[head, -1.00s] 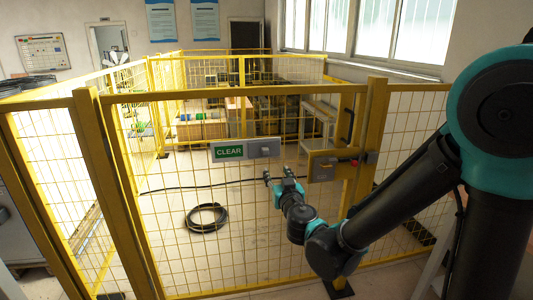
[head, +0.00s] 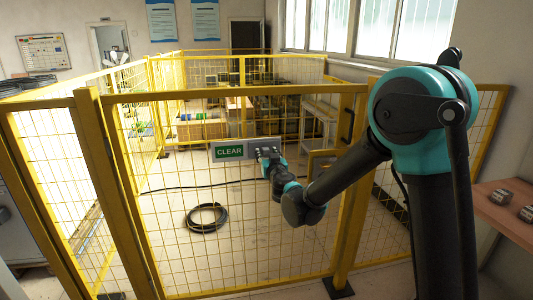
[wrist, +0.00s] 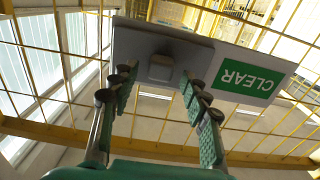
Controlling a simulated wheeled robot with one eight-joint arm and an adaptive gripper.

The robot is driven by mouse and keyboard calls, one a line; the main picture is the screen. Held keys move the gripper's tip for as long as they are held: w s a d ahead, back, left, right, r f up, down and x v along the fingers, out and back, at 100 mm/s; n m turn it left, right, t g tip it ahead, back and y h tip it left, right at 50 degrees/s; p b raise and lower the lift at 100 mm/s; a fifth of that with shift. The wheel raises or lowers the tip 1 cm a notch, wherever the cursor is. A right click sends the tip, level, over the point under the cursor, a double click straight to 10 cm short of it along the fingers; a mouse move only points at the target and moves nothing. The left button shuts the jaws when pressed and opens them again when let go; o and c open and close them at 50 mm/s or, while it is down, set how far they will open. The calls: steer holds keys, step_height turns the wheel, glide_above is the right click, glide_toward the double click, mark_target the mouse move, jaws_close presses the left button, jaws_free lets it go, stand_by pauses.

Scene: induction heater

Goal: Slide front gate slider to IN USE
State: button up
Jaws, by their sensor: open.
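The front gate slider is a grey plate with a green CLEAR sign (head: 229,151) at its left end, mounted on the yellow mesh gate (head: 190,220). In the wrist view the plate (wrist: 195,55) has a raised grey knob (wrist: 160,67), and the CLEAR sign (wrist: 246,78) appears upside down. My gripper (head: 268,152) is at the plate's right part in the head view and hides the knob there. In the wrist view my gripper (wrist: 160,83) is open, with one finger on each side of the knob. I cannot tell whether the fingers touch it. IN USE lettering is not visible.
A yellow latch box (head: 320,160) sits on the gate to the right, partly hidden by my arm. A brown bench (head: 505,210) with metal parts stands at right.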

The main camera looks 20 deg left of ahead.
steer(key=shift+w+a, duration=0.25)
steer(key=shift+w, duration=0.2)
jaws_close()
